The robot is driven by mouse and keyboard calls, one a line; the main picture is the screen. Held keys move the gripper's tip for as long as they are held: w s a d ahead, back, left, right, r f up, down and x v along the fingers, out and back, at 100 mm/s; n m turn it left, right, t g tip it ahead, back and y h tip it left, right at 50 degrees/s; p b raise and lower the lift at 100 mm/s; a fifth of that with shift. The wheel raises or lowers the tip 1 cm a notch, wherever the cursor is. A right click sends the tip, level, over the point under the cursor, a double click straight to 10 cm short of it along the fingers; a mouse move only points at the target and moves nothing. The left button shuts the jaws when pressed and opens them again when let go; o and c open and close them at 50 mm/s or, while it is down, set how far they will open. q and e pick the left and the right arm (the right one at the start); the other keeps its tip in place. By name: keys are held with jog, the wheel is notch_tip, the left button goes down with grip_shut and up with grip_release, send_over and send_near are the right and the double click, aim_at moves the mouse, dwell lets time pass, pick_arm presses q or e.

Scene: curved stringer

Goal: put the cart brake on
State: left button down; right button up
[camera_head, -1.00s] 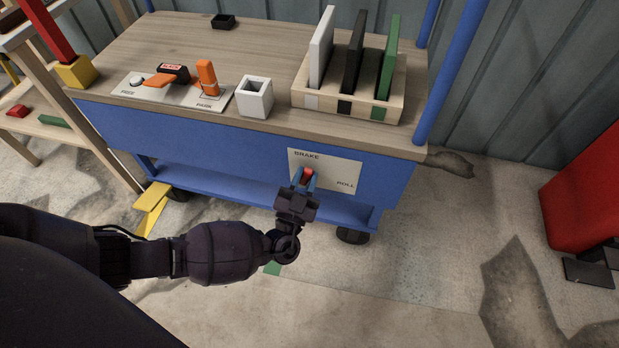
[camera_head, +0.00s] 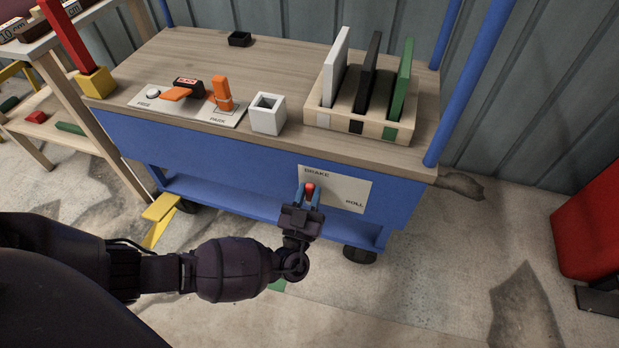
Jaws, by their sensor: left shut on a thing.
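The blue cart (camera_head: 230,160) with a wooden top stands in front of me. A white plate (camera_head: 345,190) on its front panel reads BRAKE at upper left and ROLL at lower right. My left gripper (camera_head: 309,192) is at the plate's lower left, below the word BRAKE. It is shut on the red-tipped brake lever (camera_head: 310,187), whose red end shows between the fingers. The rest of the lever is hidden behind the gripper. My right gripper is not in view.
On the cart top are a panel (camera_head: 150,108) with orange handles marked FREE and PARK, a white square cup (camera_head: 267,118), and a wooden rack (camera_head: 318,117) holding upright boards. A yellow wedge-like piece (camera_head: 160,212) is by the left wheel. A red object (camera_head: 590,225) stands at right.

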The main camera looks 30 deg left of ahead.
pick_arm(q)
jog(key=shift+w+r, duration=0.1)
jog(key=c, duration=0.9)
grip_release()
jog(key=v, duration=1.1)
jog(key=shift+w+r, duration=0.1)
